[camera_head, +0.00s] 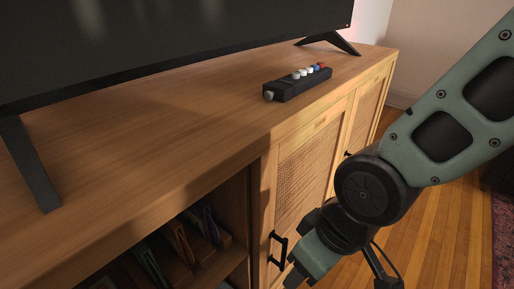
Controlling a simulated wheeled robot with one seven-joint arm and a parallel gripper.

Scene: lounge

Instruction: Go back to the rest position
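My arm comes in from the right side of the camera_head view and bends down in front of the wooden cabinet (160,112). Its lower links run off the bottom edge, and the fingers of my gripper do not show. I cannot see whether it holds anything. The lower part of my arm appears close to the cabinet door's black handle (278,250); I cannot tell whether they touch.
A black box (297,86) with white, blue and red buttons stands on the cabinet top near its front edge. Behind it is a television (150,35) on black legs. An open shelf holds several upright thin items (180,240). Wooden floor (445,235) and a patterned rug (505,235) lie at right.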

